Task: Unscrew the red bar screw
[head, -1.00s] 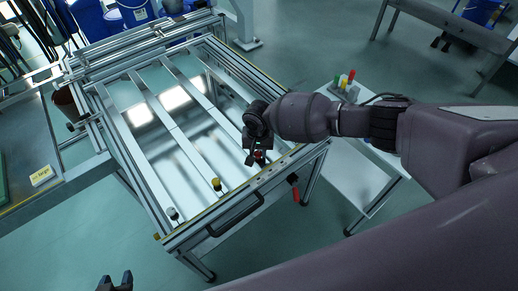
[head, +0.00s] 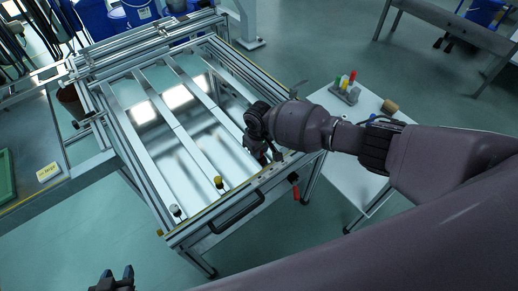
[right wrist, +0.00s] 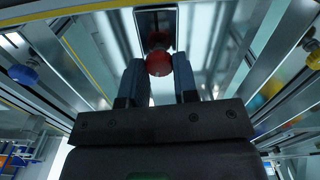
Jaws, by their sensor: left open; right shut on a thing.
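The red bar screw (right wrist: 159,63) shows its round red head between the two fingers of my right gripper (right wrist: 158,78) in the right wrist view. The fingers are shut on it, one on each side. In the head view, my right gripper (head: 262,156) is at the near right end of the panel fixture (head: 188,237), and it hides the red screw there. My left gripper (head: 114,281) is open and empty at the bottom left, away from the fixture.
A white side table (head: 335,175) stands right of the fixture, with a small holder of coloured pieces (head: 345,90) on it. A black handle (head: 236,212) runs along the fixture's front.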

